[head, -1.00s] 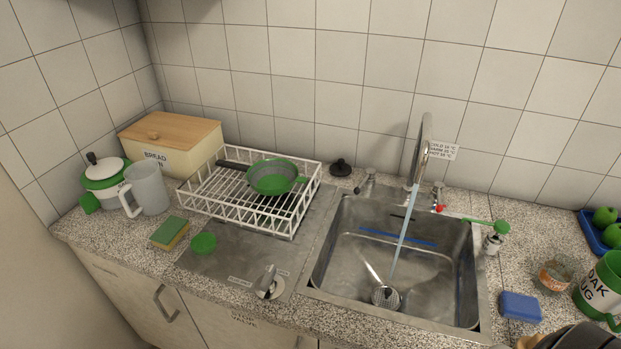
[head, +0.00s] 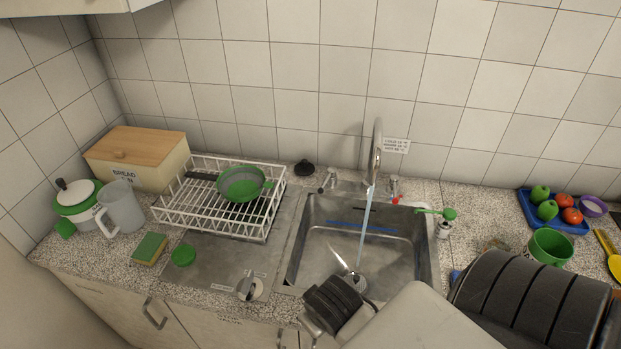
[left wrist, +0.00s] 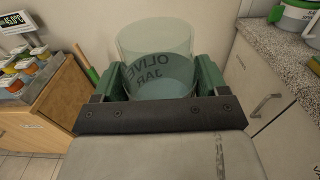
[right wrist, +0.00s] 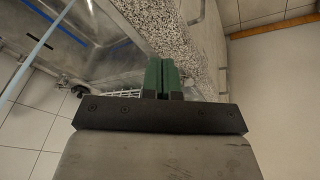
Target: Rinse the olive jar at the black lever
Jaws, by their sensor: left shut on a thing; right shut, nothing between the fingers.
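In the left wrist view my left gripper (left wrist: 155,82) is shut around the olive jar (left wrist: 160,45), a clear greenish glass with dark lettering that reads mirrored. I cannot tell what is inside it. In the right wrist view my right gripper (right wrist: 162,78) is shut and empty, near the counter edge. In the head view, water (head: 363,225) runs from the tall tap (head: 376,150) into the sink (head: 310,235). A small dark-ended lever (head: 324,188) is left of the tap, and a red-marked one (head: 395,198) is right. The jar is outside the head view.
A pitcher (head: 121,208), sponge (head: 150,249) and bread bin (head: 160,170) are left. A blue tray (head: 535,221) and green mug (head: 551,246) are right. My arm covers the sink's front.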

